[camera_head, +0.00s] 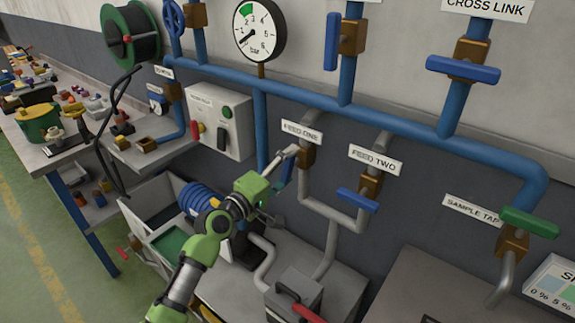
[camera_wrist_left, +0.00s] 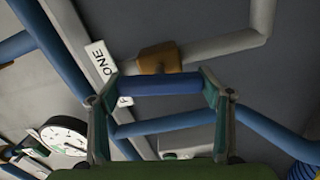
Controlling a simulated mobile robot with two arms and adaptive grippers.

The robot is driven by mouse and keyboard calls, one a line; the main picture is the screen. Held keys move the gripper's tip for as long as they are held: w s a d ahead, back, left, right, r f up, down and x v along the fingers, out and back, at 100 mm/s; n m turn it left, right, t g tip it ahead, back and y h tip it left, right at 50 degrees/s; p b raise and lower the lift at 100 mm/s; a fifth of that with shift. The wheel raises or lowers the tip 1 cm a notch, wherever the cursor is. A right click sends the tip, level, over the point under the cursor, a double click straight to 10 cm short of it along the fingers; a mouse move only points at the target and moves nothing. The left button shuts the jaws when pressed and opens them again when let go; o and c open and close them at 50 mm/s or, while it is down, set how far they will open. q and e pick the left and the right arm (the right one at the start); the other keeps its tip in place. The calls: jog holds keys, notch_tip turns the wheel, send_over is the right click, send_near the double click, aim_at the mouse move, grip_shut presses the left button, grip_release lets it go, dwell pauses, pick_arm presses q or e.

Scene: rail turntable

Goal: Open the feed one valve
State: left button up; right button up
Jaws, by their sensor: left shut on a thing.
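The feed one valve has a brass body (camera_head: 307,156) on a grey pipe below the FEED ONE label (camera_head: 301,132). In the left wrist view the brass body (camera_wrist_left: 158,58) sits just beyond a blue handle (camera_wrist_left: 160,86). That handle spans between the two fingers of my left gripper (camera_wrist_left: 160,98), which is shut on it. The handle lies roughly along the grey pipe there, at a slight angle. In the head view my left gripper (camera_head: 283,178) is at the valve and hides much of the handle. My right gripper is not in view.
The feed two valve (camera_head: 370,185) is close on the right, its blue handle crosswise to its pipe. A control box (camera_head: 221,120) is on the wall to the left. Blue pipe (camera_head: 400,127) runs above. A grey box (camera_head: 300,297) stands below. A pressure gauge (camera_head: 259,31) is above.

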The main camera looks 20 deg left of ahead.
pick_arm(q)
jog(key=shift+r, duration=0.1)
dwell(0.4)
jog(key=o, duration=1.1)
jog(key=v, duration=1.2)
